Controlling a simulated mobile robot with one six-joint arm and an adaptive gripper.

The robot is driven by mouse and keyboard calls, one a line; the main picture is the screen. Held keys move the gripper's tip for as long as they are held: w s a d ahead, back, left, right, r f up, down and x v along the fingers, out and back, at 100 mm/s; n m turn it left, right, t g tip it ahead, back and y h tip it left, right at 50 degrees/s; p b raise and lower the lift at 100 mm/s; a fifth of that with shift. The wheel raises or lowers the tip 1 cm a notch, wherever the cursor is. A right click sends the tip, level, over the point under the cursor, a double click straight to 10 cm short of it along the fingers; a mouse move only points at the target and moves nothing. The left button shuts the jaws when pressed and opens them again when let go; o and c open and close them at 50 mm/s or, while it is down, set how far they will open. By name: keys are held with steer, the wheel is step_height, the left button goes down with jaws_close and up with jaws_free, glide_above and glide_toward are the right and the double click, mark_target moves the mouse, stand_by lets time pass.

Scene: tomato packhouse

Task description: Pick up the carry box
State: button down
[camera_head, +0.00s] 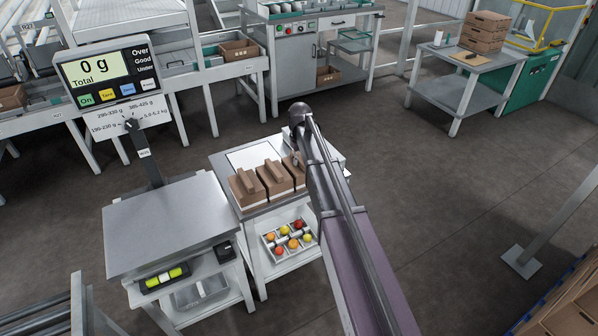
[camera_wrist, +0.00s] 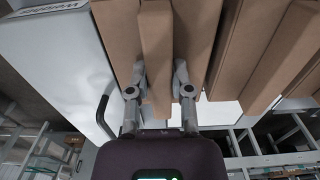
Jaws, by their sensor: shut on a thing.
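Three brown cardboard carry boxes with raised handles stand in a row on a small table (camera_head: 226,166) in the head view: the left box (camera_head: 244,189), the middle box (camera_head: 273,178) and the right box (camera_head: 300,173), partly hidden by my arm. In the wrist view, my gripper (camera_wrist: 158,88) has its two fingers on either side of the upright handle (camera_wrist: 157,50) of the end carry box, shut on it. The gripper's fingertips are hidden behind my arm in the head view. I cannot tell whether this box is clear of the table.
A scale with a display reading 0 g (camera_head: 95,68) and a grey platform (camera_head: 170,222) stand left of the boxes. A tray of tomatoes (camera_head: 267,243) lies on the shelf below. A neighbouring carry box (camera_wrist: 245,45) is close beside the held one. Floor right of my arm is open.

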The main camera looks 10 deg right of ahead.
stand_by(0.4)
step_height(320, 180, up, 10)
steer(key=p, duration=1)
steer(key=shift+f, duration=0.1)
stand_by(0.9)
